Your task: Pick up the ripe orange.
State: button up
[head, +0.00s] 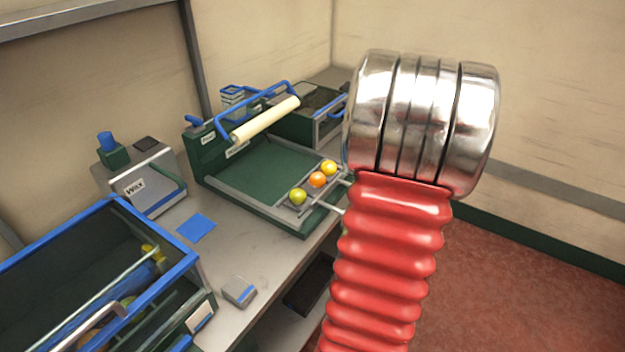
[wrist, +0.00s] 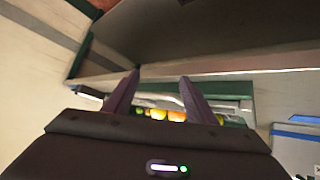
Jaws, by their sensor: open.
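Three fruits rest in a row on a rack at the front edge of a green tray (head: 262,170) in the head view. Beyond the gripper body, the orange fruit (wrist: 177,116) and the yellow-orange one (wrist: 158,113) show partly between the fingers. Their lower parts are hidden.
A blue-rimmed crate (head: 180,262) stands at the front left of the grey bench. A box marked "Wax" (head: 150,185), a blue square (head: 195,228) and a small grey block (head: 239,291) are nearby. A pale roller (head: 266,119) with blue handles spans above the tray.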

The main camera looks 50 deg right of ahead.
aim_at(321, 182)
jog(key=w+a+r+n+t, duration=0.1)
jog(key=w+r+t, duration=0.4)
jog(key=w+r, duration=0.1)
jog(key=shift+a+r+n+t, duration=0.25)
jog(key=shift+r+n+t, duration=0.05)
jog(key=shift+t, duration=0.1)
jog(key=x, duration=0.8)
jog(key=shift+f, duration=0.1)
jog(key=shift+w+d, duration=0.15)
jog(key=shift+w, duration=0.05)
jog(key=shift+x, duration=2.65)
jog(key=shift+s+d, duration=0.1)
jog(key=shift+s, duration=0.05)
